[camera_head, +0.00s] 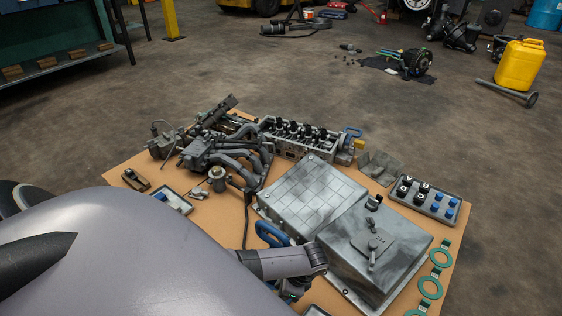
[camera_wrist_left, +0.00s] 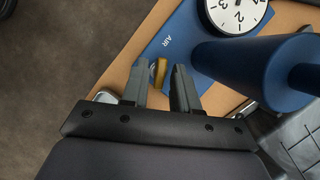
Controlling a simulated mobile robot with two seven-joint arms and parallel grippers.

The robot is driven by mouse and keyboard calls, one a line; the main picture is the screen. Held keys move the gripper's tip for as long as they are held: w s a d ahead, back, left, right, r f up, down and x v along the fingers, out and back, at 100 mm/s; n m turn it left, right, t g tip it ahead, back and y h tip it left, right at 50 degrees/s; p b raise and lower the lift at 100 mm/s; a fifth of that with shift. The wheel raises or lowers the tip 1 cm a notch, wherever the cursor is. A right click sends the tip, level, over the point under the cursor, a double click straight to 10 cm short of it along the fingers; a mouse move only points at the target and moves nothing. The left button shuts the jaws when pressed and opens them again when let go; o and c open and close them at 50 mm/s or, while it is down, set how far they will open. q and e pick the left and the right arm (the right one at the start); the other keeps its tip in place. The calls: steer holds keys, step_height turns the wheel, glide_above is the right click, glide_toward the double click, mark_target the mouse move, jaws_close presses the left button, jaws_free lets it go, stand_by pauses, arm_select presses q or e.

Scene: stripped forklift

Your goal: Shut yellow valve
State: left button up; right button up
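In the head view my left arm link (camera_head: 275,263) reaches over the board's near edge by a blue part (camera_head: 272,234); the gripper and handle are not clearly visible there. My right gripper is not in view.
A blue cylinder (camera_wrist_left: 255,68) and a round white dial (camera_wrist_left: 236,12) sit close to the right of my fingers. On the tan board (camera_head: 128,164) are a ribbed grey cover (camera_head: 310,193), a grey box (camera_head: 372,245) and an engine head (camera_head: 300,137).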

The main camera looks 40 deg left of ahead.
arm_select(q)
jaws_close()
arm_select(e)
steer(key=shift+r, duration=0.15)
arm_select(q)
steer(key=shift+s+r+m+p, duration=0.1)
steer(key=shift+r+m+p, duration=0.05)
steer(key=shift+m+p, duration=0.5)
steer(key=shift+m+t+p, duration=0.5)
steer(key=shift+m+p, duration=0.05)
steer(key=shift+m+t+y+p, duration=0.35)
steer(key=shift+m+p, duration=0.45)
steer(key=shift+m, duration=0.4)
steer(key=shift+m+t+p, duration=0.25)
steer(key=shift+m+p, duration=0.05)
steer(key=shift+m, duration=0.2)
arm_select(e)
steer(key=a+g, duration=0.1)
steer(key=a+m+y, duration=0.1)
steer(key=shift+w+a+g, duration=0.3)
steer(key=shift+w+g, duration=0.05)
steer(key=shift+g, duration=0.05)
arm_select(q)
steer(key=shift+s, duration=0.1)
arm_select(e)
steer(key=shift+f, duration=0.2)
arm_select(q)
steer(key=shift+o, duration=1.5)
jaws_free()
